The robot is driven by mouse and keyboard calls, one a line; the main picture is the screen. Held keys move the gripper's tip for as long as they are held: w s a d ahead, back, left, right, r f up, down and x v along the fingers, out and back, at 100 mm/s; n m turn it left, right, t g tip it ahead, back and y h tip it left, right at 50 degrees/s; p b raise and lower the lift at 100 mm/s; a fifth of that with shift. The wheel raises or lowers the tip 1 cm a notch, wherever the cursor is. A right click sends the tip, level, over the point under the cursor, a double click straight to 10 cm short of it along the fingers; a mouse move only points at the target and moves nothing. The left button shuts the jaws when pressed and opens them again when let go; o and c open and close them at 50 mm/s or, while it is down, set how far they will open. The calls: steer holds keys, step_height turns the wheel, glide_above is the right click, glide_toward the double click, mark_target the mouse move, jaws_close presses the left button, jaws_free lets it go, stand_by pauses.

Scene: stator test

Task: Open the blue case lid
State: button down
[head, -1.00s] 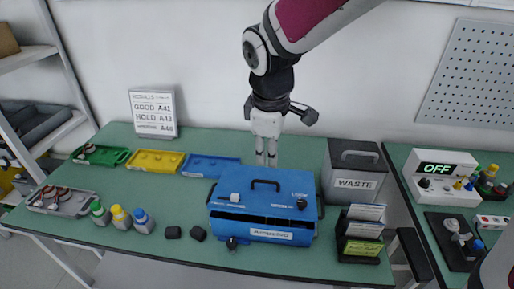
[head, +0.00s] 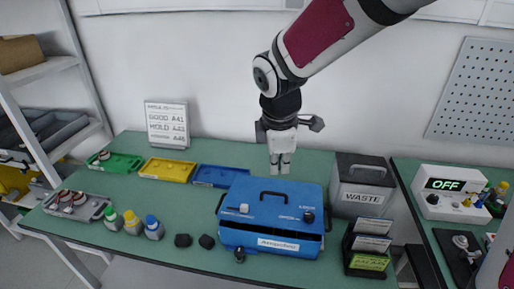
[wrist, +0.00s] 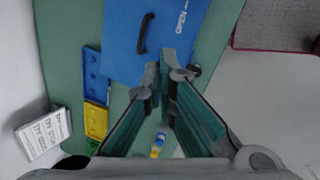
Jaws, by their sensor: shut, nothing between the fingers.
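The blue case (head: 245,245) stands on the green table, with a black handle (head: 273,195) on top of its lid and a white label on its front. The lid is down, with a dark gap under its front edge. My gripper (head: 280,170) is shut and empty, pointing down just behind the case's back edge, above the table. In the wrist view my gripper's fingers (wrist: 163,72) meet near the blue lid (wrist: 120,55), and the handle (wrist: 145,33) shows beyond them. I cannot tell whether the fingers touch the case.
Green (head: 113,163), yellow (head: 167,170) and blue (head: 222,176) trays lie left of the case. The grey waste bin (head: 362,186) and a card rack (head: 368,248) stand close on its right. Several small bottles (head: 133,223) stand at left. A sign (head: 167,125) stands behind.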

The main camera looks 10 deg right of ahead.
mark_target(273, 206)
steer(key=w+f+n+p, duration=0.1)
steer(key=f+n, duration=0.4)
steer(key=w+f+n+p, duration=0.1)
steer(key=w+f+n, duration=0.1)
steer(key=f+n, duration=0.3)
steer(key=w+f+n+p, duration=0.1)
steer(key=w+f+n, duration=0.1)
steer(key=f+n, duration=0.3)
steer(key=shift+d+f+g+y+p, duration=0.2)
steer(key=shift+f+g+y+p, duration=0.15)
steer(key=shift+f, duration=0.85)
